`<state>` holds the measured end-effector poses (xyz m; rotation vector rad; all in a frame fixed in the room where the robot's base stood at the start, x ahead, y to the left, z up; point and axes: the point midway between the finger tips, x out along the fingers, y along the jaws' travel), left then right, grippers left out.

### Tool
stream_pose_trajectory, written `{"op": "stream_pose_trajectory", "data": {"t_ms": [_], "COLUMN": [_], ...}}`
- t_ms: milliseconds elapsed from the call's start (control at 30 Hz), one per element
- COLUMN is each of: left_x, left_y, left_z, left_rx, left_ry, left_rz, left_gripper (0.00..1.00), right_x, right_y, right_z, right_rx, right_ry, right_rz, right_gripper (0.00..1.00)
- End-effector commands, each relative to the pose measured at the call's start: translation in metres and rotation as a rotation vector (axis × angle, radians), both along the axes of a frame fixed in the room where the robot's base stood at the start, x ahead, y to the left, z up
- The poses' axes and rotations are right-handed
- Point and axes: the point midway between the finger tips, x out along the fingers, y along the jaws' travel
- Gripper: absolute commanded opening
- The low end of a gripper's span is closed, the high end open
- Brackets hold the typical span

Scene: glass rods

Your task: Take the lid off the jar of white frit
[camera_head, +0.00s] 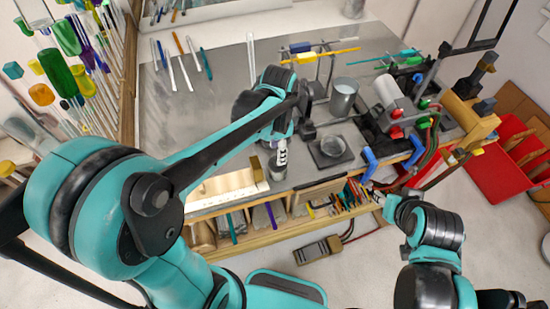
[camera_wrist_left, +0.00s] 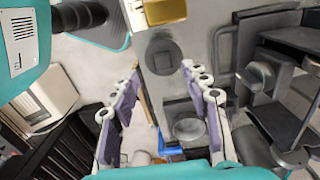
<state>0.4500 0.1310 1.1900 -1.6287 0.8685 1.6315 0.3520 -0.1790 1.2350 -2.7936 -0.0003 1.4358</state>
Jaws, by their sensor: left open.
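A small jar (camera_head: 278,173) stands near the front edge of the bench, just below my left gripper (camera_head: 282,150) in the head view. The gripper hides part of it, and I cannot make out the frit inside. In the left wrist view, a dark grey round lid (camera_wrist_left: 163,56) with a small knob shows from above, just beyond the fingertips and roughly centred between them. My left gripper (camera_wrist_left: 162,78) is open there, its purple pads apart with nothing held. My right gripper (camera_head: 379,197) is small in the head view, near the bench's front edge; its fingers are unclear.
A brass block (camera_head: 255,167) stands close beside the jar, left in the head view. To the right are a glass dish on a dark square base (camera_head: 345,159) and a metal cylinder (camera_head: 343,96). Glass rods (camera_head: 185,62) lie at the back left. A torch assembly (camera_head: 390,95) crowds the right.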

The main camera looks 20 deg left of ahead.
Motion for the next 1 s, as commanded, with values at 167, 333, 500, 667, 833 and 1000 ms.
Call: {"op": "stream_pose_trajectory", "data": {"t_ms": [167, 333, 500, 667, 833, 1000], "left_x": [0.004, 0.006, 0.005, 0.005, 0.005, 0.005], "left_y": [0.0, 0.0, 0.0, 0.0, 0.0, 0.0], "left_z": [-0.026, -0.049, -0.055, -0.054, -0.054, -0.054], "left_rx": [0.0, 0.0, 0.0, 0.0, 0.0, 0.0], "left_ry": [-0.001, -0.001, -0.001, -0.001, -0.002, -0.002], "left_rz": [0.001, 0.002, 0.002, 0.003, 0.003, 0.003], "left_gripper": [0.47, 0.47, 0.47, 0.41, 0.05, 0.05], "right_x": [0.0, 0.0, 0.0, 0.0, 0.0, 0.0], "right_y": [0.0, 0.0, 0.0, 0.0, 0.0, 0.0], "right_z": [-0.003, -0.006, -0.006, -0.006, -0.006, -0.006], "right_rx": [0.0, 0.0, 0.0, 0.0, 0.0, 0.0], "right_ry": [0.0, 0.0, 0.0, 0.0, 0.0, 0.0], "right_rz": [0.0, 0.0, 0.0, 0.0, 0.0, 0.0], "right_gripper": [0.4, 0.4, 0.4, 0.4, 0.4, 0.4]}}
